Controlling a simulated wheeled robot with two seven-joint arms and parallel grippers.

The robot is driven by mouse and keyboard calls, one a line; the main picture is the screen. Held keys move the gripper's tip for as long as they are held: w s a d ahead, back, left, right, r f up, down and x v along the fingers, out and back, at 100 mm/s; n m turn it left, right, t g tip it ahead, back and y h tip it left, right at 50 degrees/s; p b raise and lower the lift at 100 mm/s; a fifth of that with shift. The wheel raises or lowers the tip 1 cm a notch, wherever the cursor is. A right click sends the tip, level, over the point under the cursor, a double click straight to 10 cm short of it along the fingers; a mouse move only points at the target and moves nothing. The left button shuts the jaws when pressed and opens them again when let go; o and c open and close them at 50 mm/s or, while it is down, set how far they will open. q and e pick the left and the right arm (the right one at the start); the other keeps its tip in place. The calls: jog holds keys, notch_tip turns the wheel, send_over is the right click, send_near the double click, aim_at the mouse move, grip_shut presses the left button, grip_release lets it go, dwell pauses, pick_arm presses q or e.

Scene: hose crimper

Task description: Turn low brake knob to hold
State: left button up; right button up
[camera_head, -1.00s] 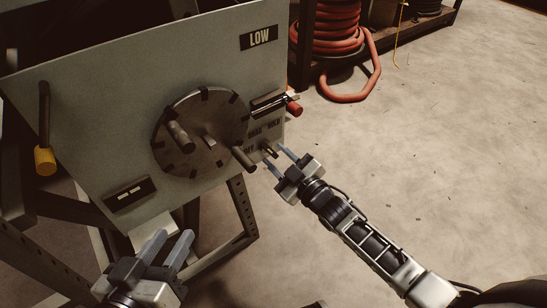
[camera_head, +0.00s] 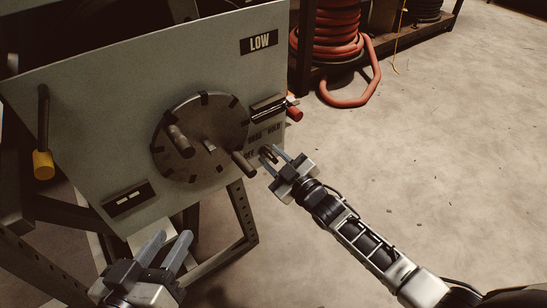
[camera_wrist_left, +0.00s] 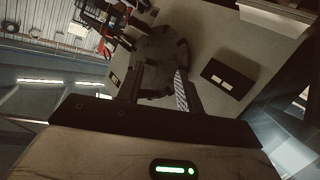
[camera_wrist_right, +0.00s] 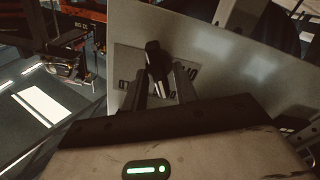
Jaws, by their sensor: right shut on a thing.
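The low brake knob (camera_head: 266,152) is a small dark knob on a labelled plate near the right edge of the grey panel (camera_head: 90,110). The labels HOLD and DRAG show near it. My right gripper (camera_head: 270,157) has its fingers around the knob and is shut on it. In the right wrist view, the dark knob (camera_wrist_right: 154,58) stands up between the two fingers (camera_wrist_right: 163,88); which label it points at I cannot tell. My left gripper (camera_head: 171,241) is open and empty, in front of the panel's lower part.
A round dark handwheel (camera_head: 205,125) with posts sticking out is just left of the knob. A red-tipped lever (camera_head: 293,113) is above right of it, and a yellow-tipped lever (camera_head: 43,164) at far left. Free floor (camera_head: 430,150) lies to the right.

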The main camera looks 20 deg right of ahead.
jog(key=m+p, duration=0.1)
jog(key=m, duration=0.2)
jog(key=shift+d+r+p, duration=0.1)
jog(key=shift+p, duration=0.25)
jog(key=m, duration=0.3)
jog(key=shift+d+p, duration=0.1)
jog(key=shift+p, duration=0.3)
jog(key=m, duration=0.3)
pick_arm(q)
jog(key=shift+a+f+g+y, duration=0.25)
jog(key=shift+f+g+y, duration=0.05)
jog(key=shift+f, duration=0.15)
jog(key=shift+a+f+g+y, duration=0.2)
jog(key=shift+f+g+y, duration=0.1)
jog(key=shift+f, duration=0.15)
pick_arm(e)
jog(key=shift+d+f+m, duration=0.1)
jog(key=shift+f+m, duration=0.1)
jog(key=shift+m, duration=1.1)
pick_arm(q)
jog(key=shift+s, duration=0.15)
pick_arm(e)
jog(key=o, duration=0.6)
pick_arm(q)
jog(key=shift+m, duration=0.3)
pick_arm(e)
jog(key=shift+s, duration=0.1)
